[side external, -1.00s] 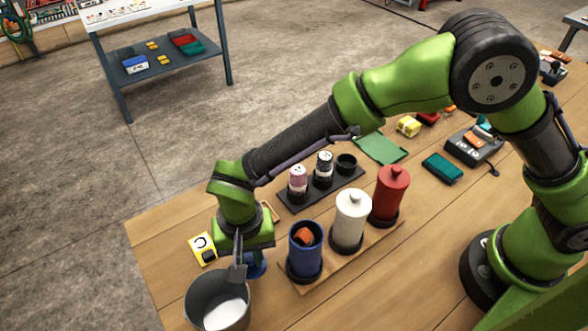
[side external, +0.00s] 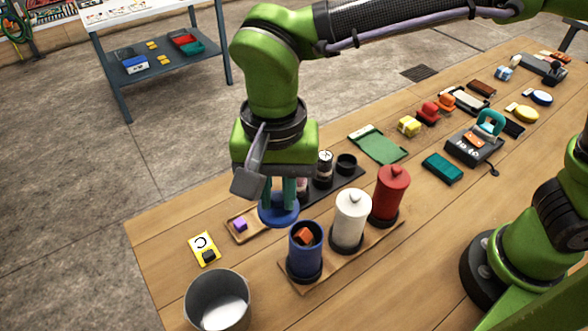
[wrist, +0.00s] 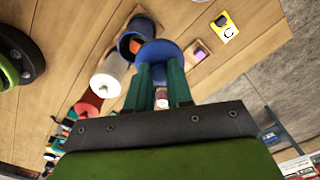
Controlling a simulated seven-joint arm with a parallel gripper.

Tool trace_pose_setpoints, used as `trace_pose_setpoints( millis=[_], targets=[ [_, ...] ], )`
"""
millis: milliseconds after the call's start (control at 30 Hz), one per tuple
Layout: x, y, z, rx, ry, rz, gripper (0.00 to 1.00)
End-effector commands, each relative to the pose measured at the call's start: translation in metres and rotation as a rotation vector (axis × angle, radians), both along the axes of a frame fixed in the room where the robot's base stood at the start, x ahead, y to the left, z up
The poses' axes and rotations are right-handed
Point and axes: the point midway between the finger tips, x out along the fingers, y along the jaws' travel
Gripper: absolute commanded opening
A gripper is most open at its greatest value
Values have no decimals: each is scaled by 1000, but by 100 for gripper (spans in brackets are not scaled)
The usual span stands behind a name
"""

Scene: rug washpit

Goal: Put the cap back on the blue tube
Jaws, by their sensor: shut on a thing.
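My gripper (side external: 279,197) points down with its teal fingers shut on the blue cap (side external: 279,212), a round disc held level above the table. In the wrist view the cap (wrist: 160,50) is between the fingertips of my gripper (wrist: 162,68). The blue tube (side external: 304,262) stands upright and uncapped at the near end of a wooden rack (side external: 340,263), with an orange block (side external: 305,237) inside. The cap is apart from the tube, to its upper left in the side view. The blue tube also shows beyond the cap in the wrist view (wrist: 133,42).
Capped white (side external: 350,220) and red (side external: 389,197) tubes share the rack. A metal bucket (side external: 218,304) stands near left. A small tray (side external: 238,236) with a purple block (side external: 240,223), a yellow card (side external: 204,248) and a dark holder with jars (side external: 345,180) are close by.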

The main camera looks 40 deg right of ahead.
Motion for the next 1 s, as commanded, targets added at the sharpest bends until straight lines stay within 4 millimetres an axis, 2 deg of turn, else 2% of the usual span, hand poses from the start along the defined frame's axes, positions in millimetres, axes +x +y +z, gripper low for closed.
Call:
trace_pose_setpoints(
  millis=[67,200,467,1000],
  targets=[
    [-14,-15,11,2,-1,-102,0],
    [-27,-30,11,-1,1,-245,0],
    [-28,-31,0,-1,0,-307,0],
    [-28,-31,-48,-1,0,-305,0]
  ],
)
